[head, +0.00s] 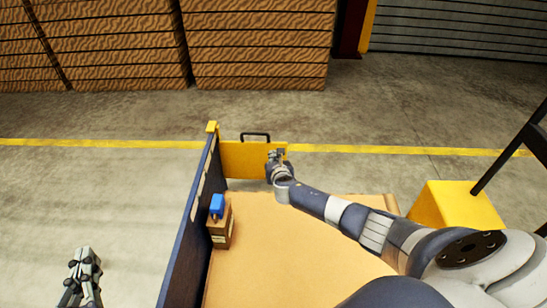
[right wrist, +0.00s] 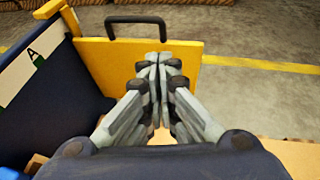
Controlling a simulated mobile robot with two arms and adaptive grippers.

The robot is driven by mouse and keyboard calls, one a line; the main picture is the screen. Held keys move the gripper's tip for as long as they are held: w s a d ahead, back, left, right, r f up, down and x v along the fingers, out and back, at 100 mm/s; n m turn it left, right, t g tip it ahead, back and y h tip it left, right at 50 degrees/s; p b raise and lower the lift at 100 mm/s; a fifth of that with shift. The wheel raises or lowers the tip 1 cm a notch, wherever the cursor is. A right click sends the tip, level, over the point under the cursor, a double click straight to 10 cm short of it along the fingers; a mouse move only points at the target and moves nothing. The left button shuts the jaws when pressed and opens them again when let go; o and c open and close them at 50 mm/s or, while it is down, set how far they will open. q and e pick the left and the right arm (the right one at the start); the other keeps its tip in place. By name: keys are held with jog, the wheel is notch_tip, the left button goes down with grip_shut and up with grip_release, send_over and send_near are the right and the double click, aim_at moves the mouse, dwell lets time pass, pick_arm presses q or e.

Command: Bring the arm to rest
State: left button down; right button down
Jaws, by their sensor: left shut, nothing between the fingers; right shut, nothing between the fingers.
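My right arm (head: 345,215) reaches from the lower right over the tan table surface (head: 290,265). My right gripper (head: 277,155) is in front of the yellow end panel (head: 240,158) with the black handle (head: 255,135). In the right wrist view its fingers (right wrist: 160,65) are together and empty, overlapping the yellow panel (right wrist: 105,65) in the picture. I cannot tell whether they touch it. My left gripper (head: 84,262) hangs over the bare floor at the lower left, its fingers together and empty.
A dark blue side panel (head: 185,240) stands along the table's left edge. Beside it is a small brown box (head: 221,228) with a blue object (head: 217,205) on top. A yellow block (head: 455,205) stands to the right. Stacked wooden crates (head: 260,45) are at the back, with open floor before them.

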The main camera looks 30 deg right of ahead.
pick_arm(q)
jog(key=shift+f, duration=0.3)
